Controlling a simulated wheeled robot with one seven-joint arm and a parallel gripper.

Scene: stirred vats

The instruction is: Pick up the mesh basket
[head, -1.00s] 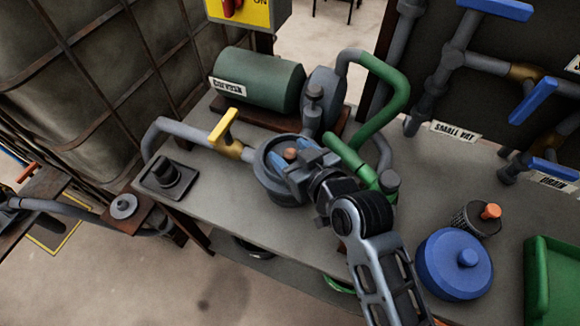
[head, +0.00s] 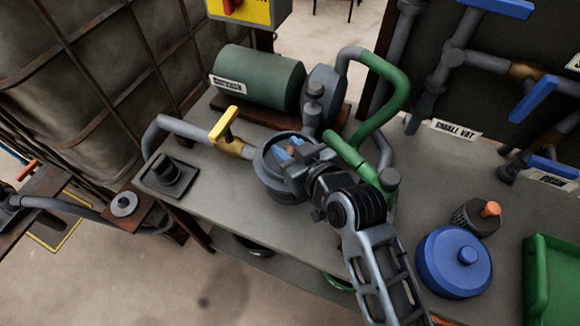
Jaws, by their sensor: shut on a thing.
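My gripper (head: 290,152) reaches down into the round grey strainer pot (head: 272,186) at the middle of the bench. Its blue-padded fingers are shut on a small orange-brown knob, which looks like the top of a mesh basket sitting in the pot. The basket's body is hidden by the pot and my gripper. A second dark mesh basket (head: 467,221) with an orange knob stands on the bench at the right, apart from my gripper.
A blue round lid (head: 454,262) with a knob lies near the bench's front edge, beside a green tray (head: 537,285). A green pump motor (head: 257,78), a yellow-handled valve (head: 224,124) and green pipe (head: 388,108) surround the pot closely. Bare bench lies in front of it.

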